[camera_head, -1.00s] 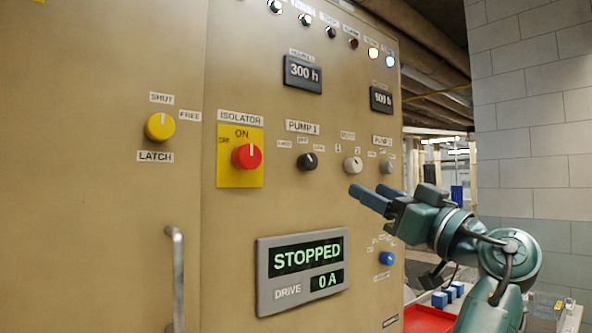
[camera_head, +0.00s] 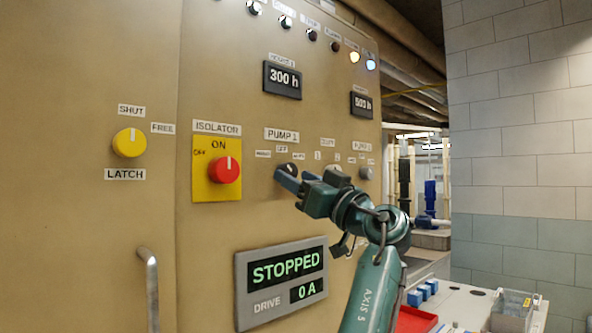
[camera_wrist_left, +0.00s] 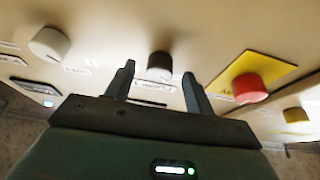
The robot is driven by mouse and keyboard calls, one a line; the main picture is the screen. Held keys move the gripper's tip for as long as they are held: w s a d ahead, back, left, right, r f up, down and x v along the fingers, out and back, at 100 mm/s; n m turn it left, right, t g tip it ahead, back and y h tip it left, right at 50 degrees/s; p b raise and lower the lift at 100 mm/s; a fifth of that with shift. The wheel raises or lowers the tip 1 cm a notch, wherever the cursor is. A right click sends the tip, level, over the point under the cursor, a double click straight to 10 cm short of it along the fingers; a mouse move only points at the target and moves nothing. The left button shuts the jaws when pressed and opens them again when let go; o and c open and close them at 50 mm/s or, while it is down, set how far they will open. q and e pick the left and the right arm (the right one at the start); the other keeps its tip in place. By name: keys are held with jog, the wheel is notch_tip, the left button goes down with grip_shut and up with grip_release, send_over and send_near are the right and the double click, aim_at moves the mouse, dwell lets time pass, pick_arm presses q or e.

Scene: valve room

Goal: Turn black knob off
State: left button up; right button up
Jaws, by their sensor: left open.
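The black knob (camera_head: 291,168) sits under the PUMP 1 label on the tan panel, partly hidden by my gripper in the head view. Small labels surround it; I cannot read its pointer clearly. My left gripper (camera_head: 292,179) is open and empty, its fingers pointing at the panel by the knob. In the left wrist view the black knob (camera_wrist_left: 159,66) shows between the two open fingertips (camera_wrist_left: 158,72), beyond them. Neither finger visibly grips it. My right gripper is not in view.
The red isolator knob (camera_head: 225,169) on its yellow plate is left of the black knob. A grey-white knob (camera_head: 333,176) is to its right, partly behind my gripper. The drive display (camera_head: 283,280) below reads STOPPED, 0 A. A yellow knob (camera_head: 129,142) and a handle (camera_head: 151,290) are further left.

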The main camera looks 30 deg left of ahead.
pick_arm(q)
jog(key=shift+w+a+r, duration=0.1)
jog(key=shift+a+r, duration=0.1)
jog(key=shift+a, duration=0.3)
jog(key=c, duration=1)
